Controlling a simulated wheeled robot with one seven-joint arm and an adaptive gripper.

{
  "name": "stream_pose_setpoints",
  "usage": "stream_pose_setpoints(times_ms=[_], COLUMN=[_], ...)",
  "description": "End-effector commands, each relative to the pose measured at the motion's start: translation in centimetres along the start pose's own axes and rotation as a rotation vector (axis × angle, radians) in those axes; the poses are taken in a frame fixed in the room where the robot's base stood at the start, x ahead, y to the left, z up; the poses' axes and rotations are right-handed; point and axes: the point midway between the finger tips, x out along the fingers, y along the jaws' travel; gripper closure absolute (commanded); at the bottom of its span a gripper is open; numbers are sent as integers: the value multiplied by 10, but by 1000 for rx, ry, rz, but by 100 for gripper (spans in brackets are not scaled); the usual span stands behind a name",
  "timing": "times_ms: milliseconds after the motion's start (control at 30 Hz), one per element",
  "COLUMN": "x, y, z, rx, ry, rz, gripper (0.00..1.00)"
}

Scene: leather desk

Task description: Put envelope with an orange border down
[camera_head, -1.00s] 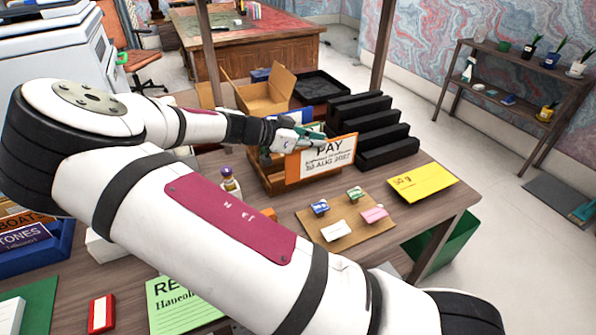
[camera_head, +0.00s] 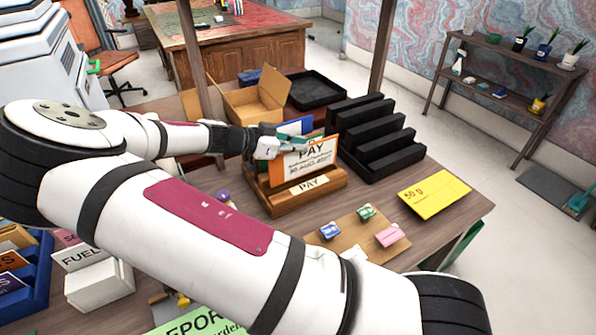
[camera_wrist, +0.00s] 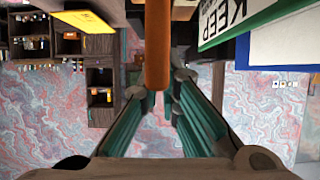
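The envelope with an orange border (camera_head: 309,158) has a white face with "PAY" in dark print. In the head view it stands upright, slightly tilted, at the wooden holder (camera_head: 337,180) marked "PAY". Its lower edge is behind the holder's front, so I cannot tell whether it rests on the bottom. My gripper (camera_head: 266,148) is at the envelope's left side. In the wrist view the envelope's orange edge (camera_wrist: 158,50) runs between the teal fingertips of my gripper (camera_wrist: 161,92), which appear closed around it.
Blue and green-edged envelopes (camera_wrist: 280,45) stand close behind. A black stepped rack (camera_head: 385,150) is right of the holder. A yellow envelope (camera_head: 433,195) lies at the desk's right. A cork board with small stamps (camera_head: 365,213) lies in front. An open cardboard box (camera_head: 262,98) stands behind.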

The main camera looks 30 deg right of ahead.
Motion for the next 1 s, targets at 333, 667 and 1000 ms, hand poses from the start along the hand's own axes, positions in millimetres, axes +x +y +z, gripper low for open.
stream_pose_setpoints(times_ms=[333, 667, 1000], x=[15, 28, 28], y=[0, 0, 0], z=[31, 58, 58], rx=[0, 2, 2], ry=[1, -1, -1], rz=[0, -1, -1], gripper=[100, 100, 87])
